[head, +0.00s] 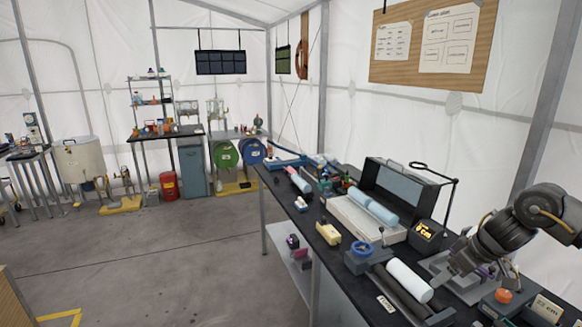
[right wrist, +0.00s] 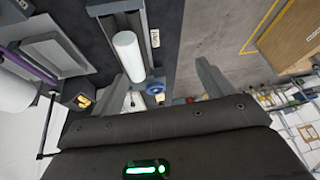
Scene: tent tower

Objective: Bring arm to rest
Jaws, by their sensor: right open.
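My right arm comes in from the right edge of the head view, and its right gripper (head: 464,262) is over the near right part of the long dark bench. The right wrist view shows the two fingers spread wide apart with nothing between the tips (right wrist: 166,68). A white roll (head: 410,280) lies on a grey roller stand to the left of the gripper in the head view. The roll (right wrist: 128,55) is beside the left finger in the right wrist view, apart from it as far as I can tell. My left gripper is not in view.
The grey floor (head: 170,265) to the left is largely clear.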

